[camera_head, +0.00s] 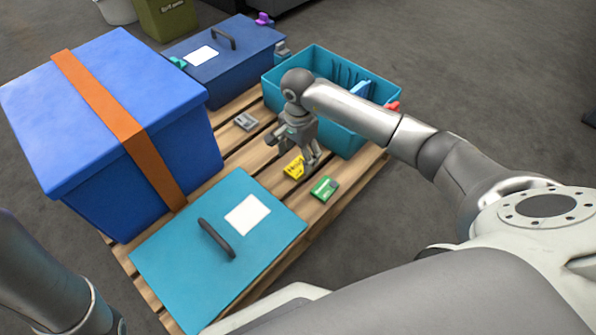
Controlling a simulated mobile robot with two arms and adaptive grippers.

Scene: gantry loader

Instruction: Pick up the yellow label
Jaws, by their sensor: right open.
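The yellow label (294,167) lies on the wooden pallet, between the teal open crate and the teal flat lid. My right gripper (296,155) is just above and beside it, pointing down, with its fingers apart. One finger partly covers the label's right side. I cannot tell whether a finger touches the label. Part of my left arm shows at the lower left, but its gripper is out of view.
A green label (324,188) lies close to the right. A grey piece (245,121) lies on the pallet (323,219). The teal crate (345,142) stands behind my right gripper. A large blue box (107,112) with an orange strap, a teal lid (190,276) and a dark blue case (240,63) crowd the pallet.

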